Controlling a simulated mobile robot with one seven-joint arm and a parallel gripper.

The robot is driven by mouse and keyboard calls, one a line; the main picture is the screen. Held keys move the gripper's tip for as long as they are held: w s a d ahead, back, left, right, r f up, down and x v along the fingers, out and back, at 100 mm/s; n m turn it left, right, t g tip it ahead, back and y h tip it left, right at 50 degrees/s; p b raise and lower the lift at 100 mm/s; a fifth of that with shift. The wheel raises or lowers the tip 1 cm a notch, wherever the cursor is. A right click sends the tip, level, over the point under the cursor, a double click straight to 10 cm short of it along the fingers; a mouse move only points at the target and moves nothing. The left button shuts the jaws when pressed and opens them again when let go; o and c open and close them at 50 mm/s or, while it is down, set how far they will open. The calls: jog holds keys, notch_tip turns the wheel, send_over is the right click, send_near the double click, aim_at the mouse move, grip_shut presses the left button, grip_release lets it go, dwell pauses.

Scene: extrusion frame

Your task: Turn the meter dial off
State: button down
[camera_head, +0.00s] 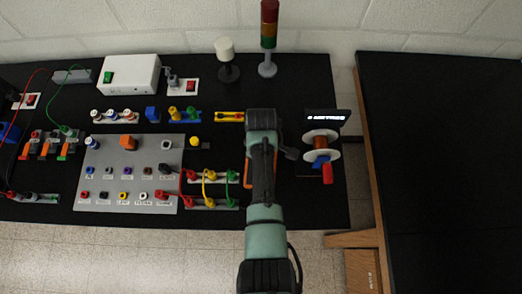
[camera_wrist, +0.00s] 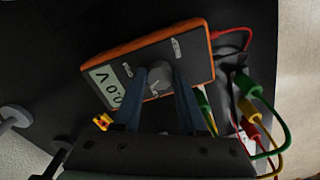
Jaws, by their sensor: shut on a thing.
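The meter is an orange-edged dark multimeter (camera_wrist: 207,60) in the wrist view, lying tilted across the picture. Its display (camera_wrist: 105,88) is lit and reads about 0.0 V. My gripper (camera_wrist: 160,76) has its two blue fingers on either side of the grey round dial (camera_wrist: 160,73), shut on it. The dial's pointer mark and labels are too small to read. In the head view only an orange edge of the meter (camera_head: 248,166) shows beside my arm, which hides the rest of it and my fingers.
Red, yellow and green cables (camera_wrist: 262,118) loop close to the meter. In the head view, a spool stand (camera_head: 320,143) with a display is to the right, a grey panel (camera_head: 125,150) to the left, and a signal tower (camera_head: 268,40) behind.

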jog(key=n, duration=0.6)
jog(key=shift+w+n+p, duration=0.1)
jog(key=shift+n+p, duration=0.2)
dwell(0.5)
jog(key=shift+c, duration=2.3)
grip_release()
jog(key=shift+r, duration=0.1)
notch_tip(320, 180, up, 13)
jog(key=b, duration=0.2)
